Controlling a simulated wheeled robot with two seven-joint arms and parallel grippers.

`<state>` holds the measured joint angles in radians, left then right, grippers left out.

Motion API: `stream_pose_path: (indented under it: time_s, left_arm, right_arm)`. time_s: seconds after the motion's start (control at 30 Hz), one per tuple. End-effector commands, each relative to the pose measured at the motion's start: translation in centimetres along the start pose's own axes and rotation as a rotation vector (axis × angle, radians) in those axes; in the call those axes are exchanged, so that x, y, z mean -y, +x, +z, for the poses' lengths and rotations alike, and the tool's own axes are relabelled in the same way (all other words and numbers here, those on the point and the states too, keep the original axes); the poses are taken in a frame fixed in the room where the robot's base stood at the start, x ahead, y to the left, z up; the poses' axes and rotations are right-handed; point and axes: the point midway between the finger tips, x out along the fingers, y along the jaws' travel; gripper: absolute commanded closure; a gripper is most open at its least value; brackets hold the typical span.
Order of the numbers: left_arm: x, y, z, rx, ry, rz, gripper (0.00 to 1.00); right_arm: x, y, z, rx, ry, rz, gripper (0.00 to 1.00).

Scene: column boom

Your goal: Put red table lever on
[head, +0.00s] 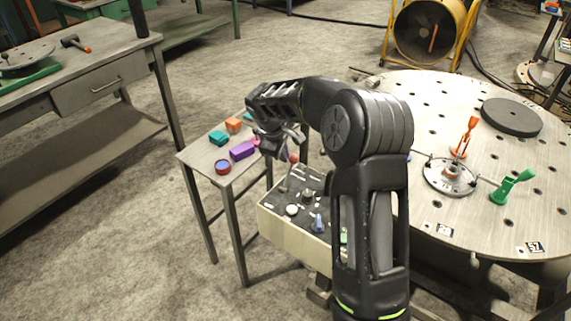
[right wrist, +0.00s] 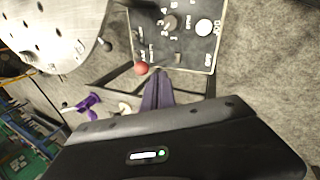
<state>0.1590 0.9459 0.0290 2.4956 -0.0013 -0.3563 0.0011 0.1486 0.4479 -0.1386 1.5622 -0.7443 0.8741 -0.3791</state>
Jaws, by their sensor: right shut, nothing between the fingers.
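A red ball knob (head: 294,158) shows at the back edge of the control box (head: 275,218), just below my right gripper (head: 288,139). In the right wrist view the red knob (right wrist: 141,68) is at the near edge of the dark panel (right wrist: 175,50), left of my fingertips (right wrist: 158,75). My right gripper is shut and empty, beside the knob; I cannot tell whether they touch. My right arm hides part of the box's right side. My left gripper is out of view.
A round perforated table (head: 430,100) stands at the right, with an orange-red clamp (head: 467,135), a green clamp (head: 511,186) and a dark disc (head: 512,117). A small table (head: 213,160) behind the box holds several coloured blocks. A workbench (head: 105,82) stands at left. Floor between is clear.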

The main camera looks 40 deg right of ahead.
Motion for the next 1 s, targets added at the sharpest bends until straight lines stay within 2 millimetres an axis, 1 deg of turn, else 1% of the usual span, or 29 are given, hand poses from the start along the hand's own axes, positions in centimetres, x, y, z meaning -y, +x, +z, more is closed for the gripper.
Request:
stream_pose_path:
  time_s: [0.03,0.1,0.2,0.3,0.43,1.0]
  left_arm:
    - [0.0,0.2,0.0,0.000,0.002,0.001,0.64]
    - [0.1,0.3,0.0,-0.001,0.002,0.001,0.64]
    - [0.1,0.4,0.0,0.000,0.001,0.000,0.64]
    - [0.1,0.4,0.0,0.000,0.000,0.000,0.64]
    - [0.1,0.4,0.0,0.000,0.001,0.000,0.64]
    - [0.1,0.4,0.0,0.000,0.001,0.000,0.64]
  right_arm:
    - [-0.3,-1.1,-0.1,-0.004,0.000,0.002,1.00]
    - [-0.6,-2.5,0.0,-0.003,0.001,0.002,1.00]
    - [-0.9,-4.0,0.1,-0.003,-0.001,0.001,1.00]
    - [-1.1,-4.8,0.2,-0.001,-0.001,-0.001,1.00]
    - [-1.2,-5.2,0.2,-0.001,-0.001,-0.001,1.00]
    - [-1.2,-5.2,0.1,-0.007,0.010,0.002,1.00]
